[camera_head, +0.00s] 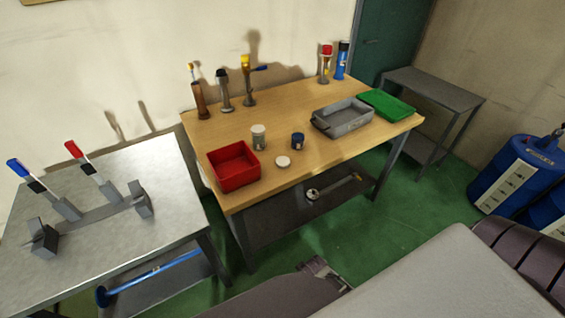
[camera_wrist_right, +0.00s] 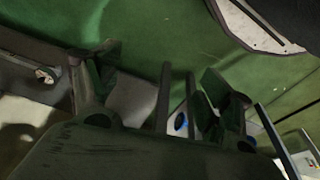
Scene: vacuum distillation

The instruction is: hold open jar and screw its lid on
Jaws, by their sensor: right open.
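A small whitish jar (camera_head: 258,138) stands upright on the wooden table (camera_head: 330,140), just behind the red bin. Its mouth is too small to make out clearly. A round white lid (camera_head: 283,162) lies flat on the table in front of it, apart from it. My right gripper (camera_wrist_right: 150,80) is open and empty in the right wrist view, with green floor beyond its spread fingers. It is away from the jar and the lid, and neither can be made out in that view. My left gripper is not seen.
A red bin (camera_head: 234,166), a small blue jar (camera_head: 297,140), a grey tray (camera_head: 343,118) and a green tray (camera_head: 388,105) are on the wooden table. Several bottles and tools stand along its back. A metal table (camera_head: 120,240) with clamps is at the left. The front right tabletop is clear.

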